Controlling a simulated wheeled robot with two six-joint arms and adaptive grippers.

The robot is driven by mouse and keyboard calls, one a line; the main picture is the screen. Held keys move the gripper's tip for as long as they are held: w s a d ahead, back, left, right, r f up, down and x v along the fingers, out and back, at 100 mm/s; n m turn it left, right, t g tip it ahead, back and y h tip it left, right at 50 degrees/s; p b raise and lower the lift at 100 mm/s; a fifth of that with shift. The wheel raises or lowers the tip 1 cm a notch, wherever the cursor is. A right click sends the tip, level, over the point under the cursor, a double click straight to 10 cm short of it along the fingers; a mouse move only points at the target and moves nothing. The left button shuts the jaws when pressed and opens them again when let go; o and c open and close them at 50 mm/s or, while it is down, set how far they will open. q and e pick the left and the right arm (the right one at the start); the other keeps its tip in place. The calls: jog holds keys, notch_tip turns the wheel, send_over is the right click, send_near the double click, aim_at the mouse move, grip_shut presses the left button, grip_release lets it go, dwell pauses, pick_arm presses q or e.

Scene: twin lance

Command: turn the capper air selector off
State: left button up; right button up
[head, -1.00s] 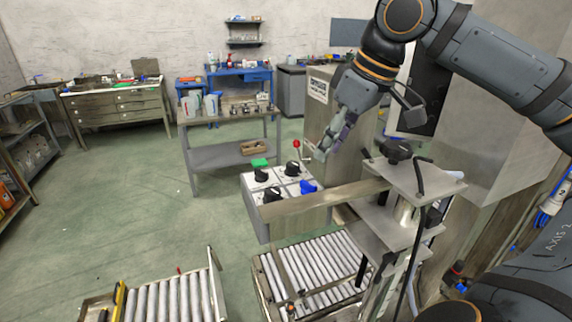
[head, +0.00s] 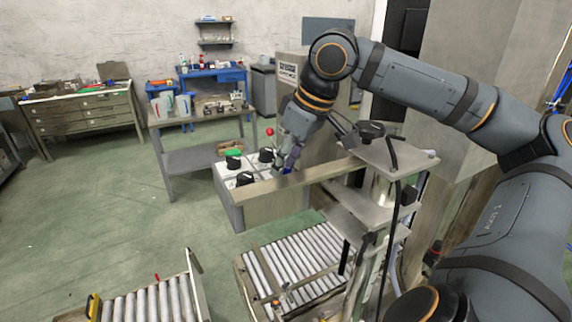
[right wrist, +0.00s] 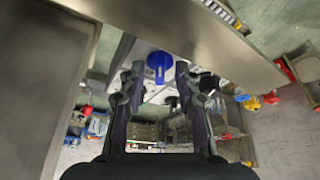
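A grey control box (head: 228,200) with a pale top stands behind a metal beam. It carries black knobs (head: 244,179) and a blue knob, which my right gripper (head: 287,163) partly hides in the head view. In the right wrist view the blue knob (right wrist: 160,66) is plain, with a lighter bar across its face. My right gripper is open there, one finger on each side of the knob in the picture; contact cannot be told. Labels are too small to read, so I cannot tell which knob is the capper air selector. My left gripper is out of view.
The metal beam (head: 270,193) runs along the box's near side to a post with plates (head: 385,158). A red-balled lever (head: 269,132) stands behind the box. A roller conveyor (head: 300,262) lies below. A workbench (head: 190,116) stands behind; floor at left is clear.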

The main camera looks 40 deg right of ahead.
grip_shut()
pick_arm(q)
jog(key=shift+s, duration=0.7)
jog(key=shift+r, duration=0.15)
pick_arm(e)
jog(key=shift+r, duration=0.15)
jog(key=shift+a+r+m+h+p, duration=0.1)
jog(key=shift+m+h+p, duration=0.3)
jog(key=shift+m+p, duration=0.55)
jog(key=m+h+p, duration=0.1)
jog(key=m+p, duration=0.2)
jog(key=p, duration=0.2)
jog(key=m+h+p, duration=0.1)
jog(key=m+p, duration=0.1)
jog(key=p, duration=0.3)
jog(key=m+g+h+p, duration=0.1)
jog(key=m+p, duration=0.2)
jog(key=p, duration=0.3)
jog(key=shift+a+r+m, duration=0.1)
jog(key=shift+a+m, duration=0.15)
jog(key=shift+m, duration=0.1)
pick_arm(q)
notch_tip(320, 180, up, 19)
jog(key=p, duration=0.1)
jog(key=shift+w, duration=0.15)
pick_arm(e)
jog(key=shift+w+a+f+m, duration=0.1)
jog(key=shift+f+m, duration=0.15)
jog(key=shift+m, duration=0.45)
jog(key=shift+g+h, duration=0.3)
